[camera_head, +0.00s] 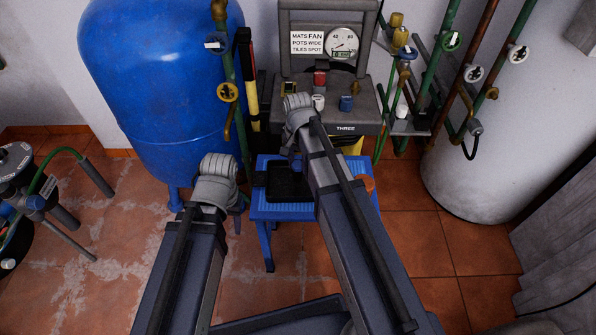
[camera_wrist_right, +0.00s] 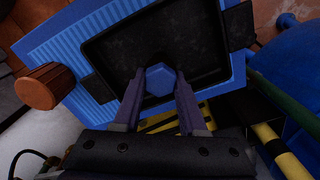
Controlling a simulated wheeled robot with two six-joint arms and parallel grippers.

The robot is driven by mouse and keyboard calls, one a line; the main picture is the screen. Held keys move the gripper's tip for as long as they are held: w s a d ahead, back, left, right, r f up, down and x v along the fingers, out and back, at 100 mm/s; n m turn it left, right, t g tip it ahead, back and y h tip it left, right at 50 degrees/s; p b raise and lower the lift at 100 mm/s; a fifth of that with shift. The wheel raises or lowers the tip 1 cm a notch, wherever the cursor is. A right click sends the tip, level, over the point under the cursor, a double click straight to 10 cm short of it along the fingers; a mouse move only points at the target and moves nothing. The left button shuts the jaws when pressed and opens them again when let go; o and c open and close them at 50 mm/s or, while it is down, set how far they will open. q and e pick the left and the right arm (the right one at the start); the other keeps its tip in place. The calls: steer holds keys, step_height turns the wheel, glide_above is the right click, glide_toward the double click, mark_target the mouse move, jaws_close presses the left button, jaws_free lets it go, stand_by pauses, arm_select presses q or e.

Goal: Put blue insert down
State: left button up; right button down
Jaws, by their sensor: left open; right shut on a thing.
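The blue insert (camera_wrist_right: 160,79) shows as a blue hexagonal end between the fingers of my right gripper (camera_wrist_right: 160,88), which is shut on it. In the right wrist view it appears over the black tray (camera_wrist_right: 110,55); I cannot tell whether it touches the tray floor. In the head view my right gripper (camera_head: 293,158) points down at the tray (camera_head: 285,186), and the insert is hidden. My left gripper (camera_head: 240,204), open and mostly hidden behind its wrist, is left of the stool.
The tray lies on a blue stool (camera_head: 270,213). A brown-orange cylinder (camera_head: 366,183) stands at its right edge. Behind is a grey machine (camera_head: 367,118) with red, white and blue caps and a gauge. A large blue tank (camera_head: 150,80) and pipes stand close by.

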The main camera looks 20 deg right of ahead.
mark_target(298, 163)
arm_select(q)
steer(key=shift+f, duration=0.65)
arm_select(e)
steer(key=shift+f, duration=0.65)
arm_select(q)
steer(key=shift+f, duration=0.1)
arm_select(e)
steer(key=shift+f+b, duration=0.25)
steer(key=shift+b, duration=0.15)
steer(key=shift+c, duration=2.3)
jaws_free()
steer(key=shift+r, duration=0.1)
step_height(298, 163, up, 12)
steer(key=r+p, duration=0.1)
steer(key=p, duration=1.2)
arm_select(q)
step_height(298, 163, up, 12)
arm_select(e)
steer(key=s+a+n+h, duration=0.1)
steer(key=s+a+n, duration=1)
steer(key=s, duration=0.4)
steer(key=shift+s+f+n, duration=0.25)
steer(key=shift+n, duration=0.55)
